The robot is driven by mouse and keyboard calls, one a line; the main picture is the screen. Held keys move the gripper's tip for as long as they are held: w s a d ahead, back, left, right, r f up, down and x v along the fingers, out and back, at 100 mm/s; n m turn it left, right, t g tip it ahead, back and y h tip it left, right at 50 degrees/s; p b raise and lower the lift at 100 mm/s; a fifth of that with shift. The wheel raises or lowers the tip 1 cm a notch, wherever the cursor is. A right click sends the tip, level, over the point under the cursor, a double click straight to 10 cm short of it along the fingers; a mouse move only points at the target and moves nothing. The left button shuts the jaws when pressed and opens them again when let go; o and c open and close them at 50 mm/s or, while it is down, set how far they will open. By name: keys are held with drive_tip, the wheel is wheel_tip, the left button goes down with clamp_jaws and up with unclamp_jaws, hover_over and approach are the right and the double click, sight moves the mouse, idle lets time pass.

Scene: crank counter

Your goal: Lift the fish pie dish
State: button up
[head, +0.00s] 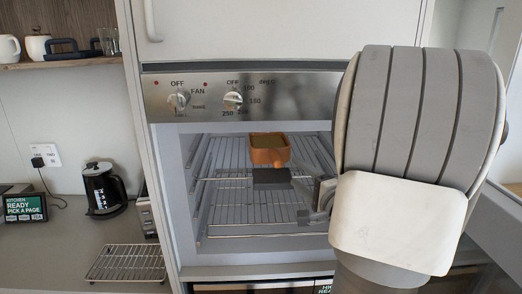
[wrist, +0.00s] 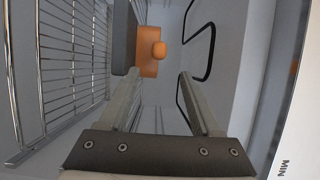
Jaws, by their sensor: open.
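The fish pie dish is an orange dish (head: 269,150) with a paler filling, inside the open oven. In the wrist view the orange dish (wrist: 149,68) shows a rounded knob-like handle facing the camera. A dark grey block (head: 272,178) sits just below the dish in the head view, and the dish seems to rest on it; in the wrist view the block (wrist: 123,38) is beside the dish. My gripper (wrist: 160,75) is open and empty, with the handle beyond and between its fingertips. In the head view my gripper (head: 310,204) is partly hidden by my arm.
A wire oven rack (head: 236,214) spans the cavity; wire side rails (wrist: 72,60) run along the walls. The control panel (head: 215,97) is above the opening. A dark bent wire (wrist: 199,36) is right of the fingers. A black kettle (head: 103,190) and cooling rack (head: 127,262) stand on the left counter.

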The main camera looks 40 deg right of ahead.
sight(277, 153)
drive_tip(key=w, duration=0.3)
drive_tip(key=w+d, duration=0.1)
drive_tip(key=w, duration=0.7)
drive_tip(key=shift+w+d+f+p, duration=0.1)
drive_tip(key=shift+w+d+p, duration=0.05)
drive_tip(key=shift+d+p, duration=0.2)
clamp_jaws()
idle(0.8)
